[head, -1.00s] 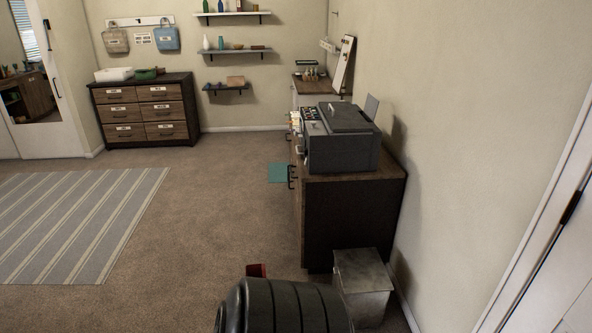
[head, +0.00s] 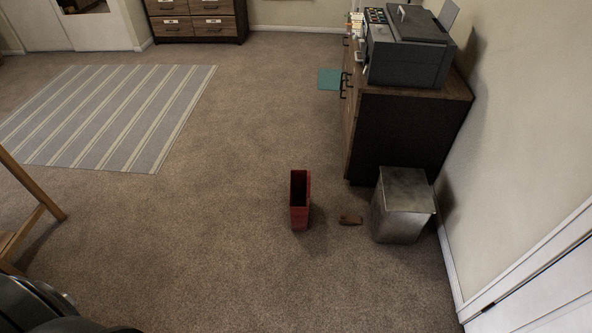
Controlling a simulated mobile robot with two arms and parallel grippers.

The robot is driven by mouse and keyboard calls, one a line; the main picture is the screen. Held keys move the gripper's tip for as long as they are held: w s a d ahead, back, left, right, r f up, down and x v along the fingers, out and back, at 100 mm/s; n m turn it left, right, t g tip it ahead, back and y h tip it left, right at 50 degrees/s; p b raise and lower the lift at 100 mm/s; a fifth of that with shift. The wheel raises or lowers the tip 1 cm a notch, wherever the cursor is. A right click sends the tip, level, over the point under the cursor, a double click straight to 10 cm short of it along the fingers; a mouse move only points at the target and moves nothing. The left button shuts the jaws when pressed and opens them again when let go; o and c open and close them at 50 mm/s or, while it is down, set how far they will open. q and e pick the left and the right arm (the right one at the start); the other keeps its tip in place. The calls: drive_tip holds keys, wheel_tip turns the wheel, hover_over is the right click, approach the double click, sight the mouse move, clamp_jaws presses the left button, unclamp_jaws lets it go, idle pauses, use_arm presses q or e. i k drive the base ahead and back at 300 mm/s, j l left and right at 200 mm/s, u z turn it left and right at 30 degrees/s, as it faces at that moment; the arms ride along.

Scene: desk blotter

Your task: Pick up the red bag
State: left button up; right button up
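The red bag (head: 300,216) stands upright on the carpet near the middle of the head view. Its top is open and its inside is dark. It stands apart from the metal bin to its right. Neither of my grippers shows in this view. A dark rounded part at the bottom left seems to be part of my own body.
A grey metal bin (head: 404,211) stands right of the bag by the dark cabinet (head: 400,134) with a printer (head: 408,52) on top. A small brown object (head: 350,219) lies between bag and bin. A wooden leg (head: 38,210) is at left. Carpet around the bag is mostly clear.

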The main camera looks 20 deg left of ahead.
sight(300, 185)
drive_tip(key=u, duration=0.6)
drive_tip(key=z, duration=0.3)
drive_tip(key=i+j+z, duration=0.2)
drive_tip(key=z, duration=0.2)
drive_tip(key=i+j+z, duration=0.1)
drive_tip(key=j+z, duration=0.3)
drive_tip(key=i+j+z, duration=0.15)
drive_tip(key=z, duration=0.25)
